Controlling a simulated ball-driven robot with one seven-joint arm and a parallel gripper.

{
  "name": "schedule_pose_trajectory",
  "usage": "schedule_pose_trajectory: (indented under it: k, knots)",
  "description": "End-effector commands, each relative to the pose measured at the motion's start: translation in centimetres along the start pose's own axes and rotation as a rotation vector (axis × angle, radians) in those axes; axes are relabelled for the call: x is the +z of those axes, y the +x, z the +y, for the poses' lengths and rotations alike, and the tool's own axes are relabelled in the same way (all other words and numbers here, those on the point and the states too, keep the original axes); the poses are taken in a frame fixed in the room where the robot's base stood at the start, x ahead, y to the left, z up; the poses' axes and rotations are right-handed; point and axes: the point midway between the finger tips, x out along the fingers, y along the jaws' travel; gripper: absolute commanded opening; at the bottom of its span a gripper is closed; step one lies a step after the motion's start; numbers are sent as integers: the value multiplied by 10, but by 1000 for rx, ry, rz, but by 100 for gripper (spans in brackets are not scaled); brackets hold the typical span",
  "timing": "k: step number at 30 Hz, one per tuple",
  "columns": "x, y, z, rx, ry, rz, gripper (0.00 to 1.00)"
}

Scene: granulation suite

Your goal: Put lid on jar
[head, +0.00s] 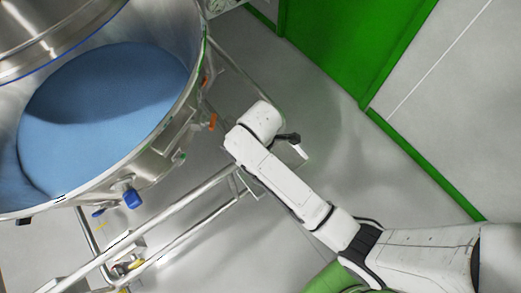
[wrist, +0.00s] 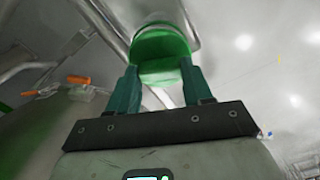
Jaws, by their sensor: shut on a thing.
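My gripper (wrist: 158,67) is shut on a green round thing (wrist: 160,47) in the wrist view. The thing looks like a lid, with its edge between the two teal fingers; its far side blurs into a pale, shiny shape. In the head view my gripper (head: 291,138) is small at the end of my white arm, over the grey floor right of the steel vessel, and what it holds is too small to make out. I cannot make out a jar in either view.
A large steel vessel (head: 193,90) with blue contents fills the upper left of the head view, with orange clamps (head: 212,122) and a blue knob (head: 131,198) on its side. Steel rails (head: 170,215) run beneath it. A green door (head: 335,40) stands behind.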

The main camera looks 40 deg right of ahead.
Motion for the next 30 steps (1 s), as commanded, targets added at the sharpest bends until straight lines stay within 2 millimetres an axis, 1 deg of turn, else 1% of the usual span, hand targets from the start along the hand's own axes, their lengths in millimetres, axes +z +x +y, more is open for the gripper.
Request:
schedule_pose_trajectory:
  k: [11,30]
  knots:
    - [0,1,0,0,1,0,21]
    - [0,10,0,0,0,-1,21]
